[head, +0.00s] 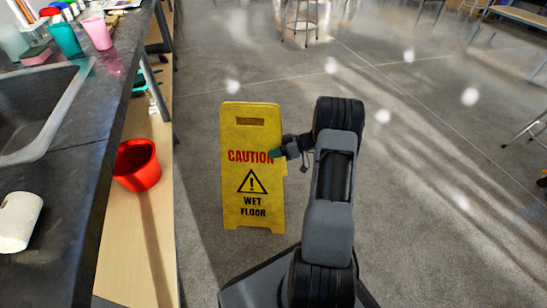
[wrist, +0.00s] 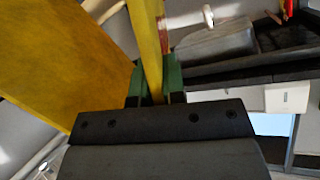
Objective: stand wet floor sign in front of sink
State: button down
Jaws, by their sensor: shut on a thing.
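The yellow wet floor sign (head: 252,205) is upright in the middle of the head view, with its printed face toward the camera. My gripper (head: 281,154) is at its right edge, about mid-height, and is shut on it. In the wrist view, the green fingers of my gripper (wrist: 154,88) pinch a thin yellow edge of the sign, and a wide yellow panel (wrist: 65,60) spreads to the left. The sink (head: 35,108) is a dark basin in the counter at the left. I cannot tell whether the sign's lower edge touches the floor.
A red bucket (head: 137,165) is on the shelf below. A stool (head: 301,20) stands far back. Grey floor (head: 400,180) is open to the right.

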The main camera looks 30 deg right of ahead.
jog(key=shift+w+f, duration=0.1)
jog(key=shift+f, duration=1.6)
jog(key=c, duration=1.2)
grip_release()
jog(key=shift+b, duration=0.3)
